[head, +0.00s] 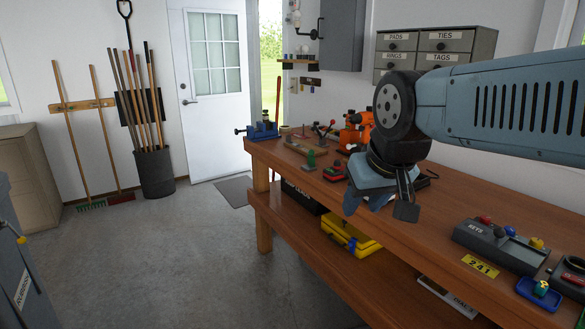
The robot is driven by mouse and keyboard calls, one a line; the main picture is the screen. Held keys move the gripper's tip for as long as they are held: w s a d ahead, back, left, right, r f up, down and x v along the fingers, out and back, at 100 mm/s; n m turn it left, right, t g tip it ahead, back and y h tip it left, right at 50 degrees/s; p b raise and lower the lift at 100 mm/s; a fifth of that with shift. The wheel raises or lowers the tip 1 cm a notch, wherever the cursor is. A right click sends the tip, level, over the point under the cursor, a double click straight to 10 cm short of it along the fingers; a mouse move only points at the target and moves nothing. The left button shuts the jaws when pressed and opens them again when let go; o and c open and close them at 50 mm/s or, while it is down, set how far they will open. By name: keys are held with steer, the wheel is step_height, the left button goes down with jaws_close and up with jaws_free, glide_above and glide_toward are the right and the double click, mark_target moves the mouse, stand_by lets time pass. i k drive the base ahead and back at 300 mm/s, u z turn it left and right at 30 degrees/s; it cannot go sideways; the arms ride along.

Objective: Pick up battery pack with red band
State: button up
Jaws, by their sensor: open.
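My gripper (379,207) hangs over the wooden workbench (440,222) with its fingers apart, pointing down, and nothing shows between them. A small dark item with red on it (335,172) lies on the bench just left of my gripper. It may be the battery pack with red band, but it is too small to tell. Part of the bench top behind my gripper is hidden.
A green item (311,160), orange tools (358,130) and a blue vise (262,130) stand toward the bench's far end. A grey keys box (498,245) and blue tray (538,294) are at the near right. A yellow case (350,238) lies on the lower shelf. The floor at left is clear.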

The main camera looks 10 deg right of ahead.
mark_target(334, 174)
steer(key=i, duration=1.15)
steer(key=z, duration=0.55)
